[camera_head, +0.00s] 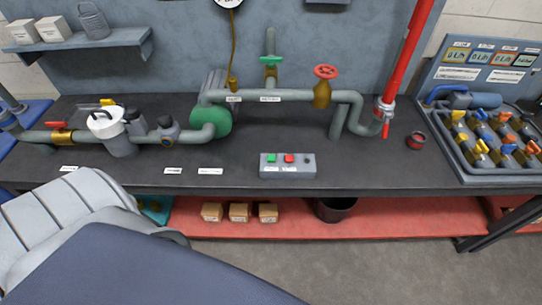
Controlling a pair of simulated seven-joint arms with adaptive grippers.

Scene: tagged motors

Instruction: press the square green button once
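A grey control box (287,166) lies on the dark bench top, near its front edge and about the middle of the view. The square green button (271,158) is at the left of its top face. A square red button (289,158) is beside it, and a small round dark knob or button (307,160) is at the right end. Small white labels show below the buttons. Nothing touches the box. I cannot tell from this view whether the green button is pressed in. Neither of my grippers is in view.
Grey pipework with a red handwheel (326,71) and a green lever (271,60) runs behind the box. A red pipe (405,50) rises at right. A tray of tagged motors (465,165) stands far right. Bench around the box is clear. Large close shapes block the lower left.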

